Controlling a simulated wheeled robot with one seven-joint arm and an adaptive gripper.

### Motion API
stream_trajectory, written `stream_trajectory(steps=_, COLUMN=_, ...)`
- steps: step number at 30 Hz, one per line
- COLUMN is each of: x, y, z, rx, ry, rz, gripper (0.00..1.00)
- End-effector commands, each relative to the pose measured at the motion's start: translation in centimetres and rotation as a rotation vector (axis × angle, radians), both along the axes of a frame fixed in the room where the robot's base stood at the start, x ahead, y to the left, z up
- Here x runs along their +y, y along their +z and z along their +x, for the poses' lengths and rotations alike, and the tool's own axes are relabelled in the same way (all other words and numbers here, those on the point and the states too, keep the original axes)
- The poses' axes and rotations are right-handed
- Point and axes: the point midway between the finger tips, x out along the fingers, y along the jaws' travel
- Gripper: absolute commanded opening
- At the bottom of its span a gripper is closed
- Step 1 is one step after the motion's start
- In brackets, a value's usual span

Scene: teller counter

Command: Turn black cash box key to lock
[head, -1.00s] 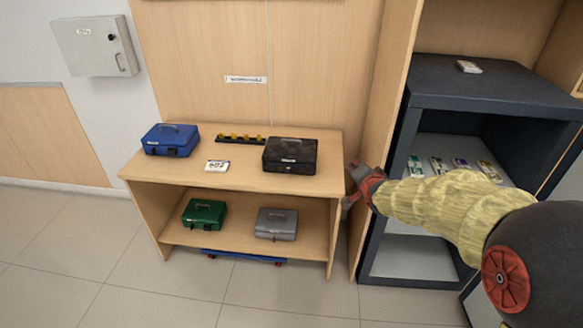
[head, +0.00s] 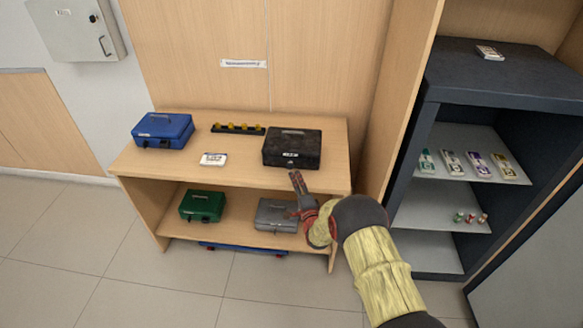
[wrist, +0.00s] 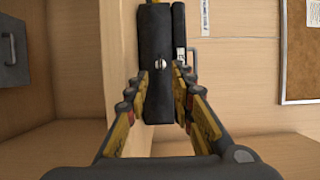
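The black cash box (head: 292,145) stands closed on the right part of the wooden shelf top, its front facing me with a small pale mark. In the wrist view the black cash box (wrist: 155,22) looks upright and narrow beyond my fingers. A small silvery round piece (wrist: 160,63) on its front lies between the fingers in that view; it appears to be the key or lock, too small to tell its turn angle. My gripper (head: 296,182) is just in front of and below the box front, apart from it. In the wrist view my gripper (wrist: 163,86) is open and empty.
A blue cash box (head: 162,130), a white card (head: 213,159) and a black strip with yellow pieces (head: 238,129) share the shelf top (head: 240,180). Green (head: 202,205) and grey (head: 272,215) boxes sit below. An open dark safe (head: 408,165) stands at the right.

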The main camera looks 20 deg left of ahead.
Motion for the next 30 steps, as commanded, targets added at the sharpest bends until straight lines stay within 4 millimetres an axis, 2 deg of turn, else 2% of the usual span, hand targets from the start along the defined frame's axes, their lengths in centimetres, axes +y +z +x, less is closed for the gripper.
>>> stream_trajectory(steps=9, x=2.7, y=-0.2, z=3.7, rx=-0.001, ry=0.000, rz=-0.002, gripper=0.24)
stream_trajectory(steps=15, x=3.9, y=-0.1, z=5.4, rx=-0.001, ry=0.000, rz=-0.003, gripper=0.24)
stream_trajectory(steps=26, x=4.2, y=0.0, z=5.9, rx=0.000, ry=-0.001, rz=-0.004, gripper=0.24)
stream_trajectory(steps=30, x=4.2, y=0.0, z=5.9, rx=0.000, ry=-0.001, rz=-0.004, gripper=0.16)
